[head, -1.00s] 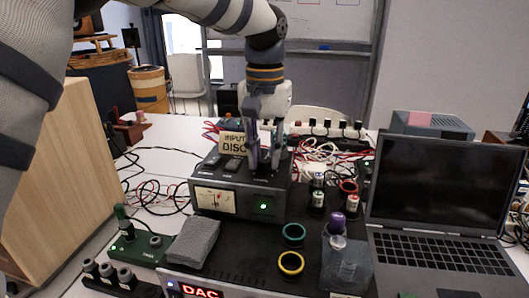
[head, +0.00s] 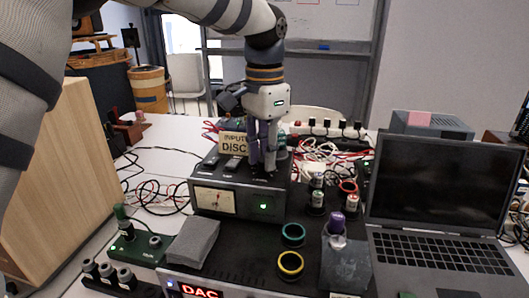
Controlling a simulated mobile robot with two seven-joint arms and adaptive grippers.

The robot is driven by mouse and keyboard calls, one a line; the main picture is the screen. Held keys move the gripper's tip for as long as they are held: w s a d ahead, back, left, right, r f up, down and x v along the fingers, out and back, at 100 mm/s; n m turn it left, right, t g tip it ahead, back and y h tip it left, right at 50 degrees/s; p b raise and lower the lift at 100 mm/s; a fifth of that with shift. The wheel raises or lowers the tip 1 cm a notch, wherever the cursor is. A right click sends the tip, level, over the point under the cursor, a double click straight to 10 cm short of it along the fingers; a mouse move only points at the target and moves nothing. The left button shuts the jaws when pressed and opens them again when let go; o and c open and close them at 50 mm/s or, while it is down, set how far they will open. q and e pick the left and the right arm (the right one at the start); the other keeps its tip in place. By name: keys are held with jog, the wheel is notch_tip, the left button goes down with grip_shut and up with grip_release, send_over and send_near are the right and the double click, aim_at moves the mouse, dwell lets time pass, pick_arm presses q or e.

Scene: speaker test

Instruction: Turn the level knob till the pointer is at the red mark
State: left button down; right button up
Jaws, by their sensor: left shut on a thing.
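A dark box device (head: 240,199) stands on the black mat, with a lit white meter (head: 214,201) and a green light on its front. My left gripper (head: 264,168) points down onto the right part of its top, its fingers close together and shut on the level knob. The fingers hide the knob, and I cannot make out its pointer or the red mark. A thin needle shows in the meter, too small to read exactly. My right gripper is not in view.
A grey block (head: 194,243), a yellow ring (head: 290,264) and a teal ring (head: 293,234) lie in front. An open laptop (head: 430,200) is at right. Cables lie behind.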

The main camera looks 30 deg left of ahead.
pick_arm(q)
jog(key=shift+m, duration=0.3)
jog(key=c, duration=1.4)
grip_release()
jog(key=shift+o, duration=0.2)
notch_tip(320, 180, up, 12)
